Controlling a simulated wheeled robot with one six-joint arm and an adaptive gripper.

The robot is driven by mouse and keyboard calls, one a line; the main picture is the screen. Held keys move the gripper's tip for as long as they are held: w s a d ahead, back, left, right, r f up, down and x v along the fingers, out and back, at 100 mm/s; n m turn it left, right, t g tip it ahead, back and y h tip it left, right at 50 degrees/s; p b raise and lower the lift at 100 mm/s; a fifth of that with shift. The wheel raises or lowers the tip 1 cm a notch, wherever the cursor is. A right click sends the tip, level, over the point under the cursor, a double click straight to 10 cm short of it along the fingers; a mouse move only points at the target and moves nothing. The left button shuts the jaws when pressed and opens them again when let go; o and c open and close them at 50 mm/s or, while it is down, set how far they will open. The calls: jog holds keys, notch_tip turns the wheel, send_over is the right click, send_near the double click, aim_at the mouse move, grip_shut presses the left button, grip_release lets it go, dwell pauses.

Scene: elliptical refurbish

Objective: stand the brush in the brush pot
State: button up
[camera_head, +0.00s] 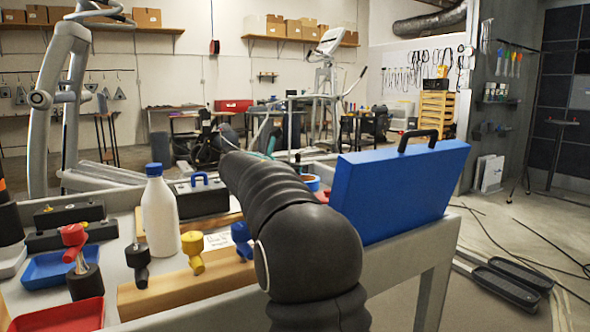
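I cannot make out a brush for certain. A small round blue container (311,183) with orange inside shows just behind my arm, partly hidden; I cannot tell whether it is the brush pot. My black arm crosses the middle of the view from the bottom, reaching away over the bench. My gripper does not show; the far end of the arm hides whatever is beyond it.
A white bottle (160,215) with a blue cap stands left of my arm. A wooden block (200,285) has black, yellow and blue knobs. A blue case (400,192) stands at right. Red (75,317) and blue (50,268) trays are at left. A black toolbox (203,199) is behind.

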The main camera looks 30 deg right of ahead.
jog(key=shift+a, duration=0.1)
jog(key=v, duration=1.1)
jog(key=shift+s+a, duration=0.15)
jog(key=shift+a, duration=0.2)
jog(key=shift+r, duration=0.1)
dwell(0.4)
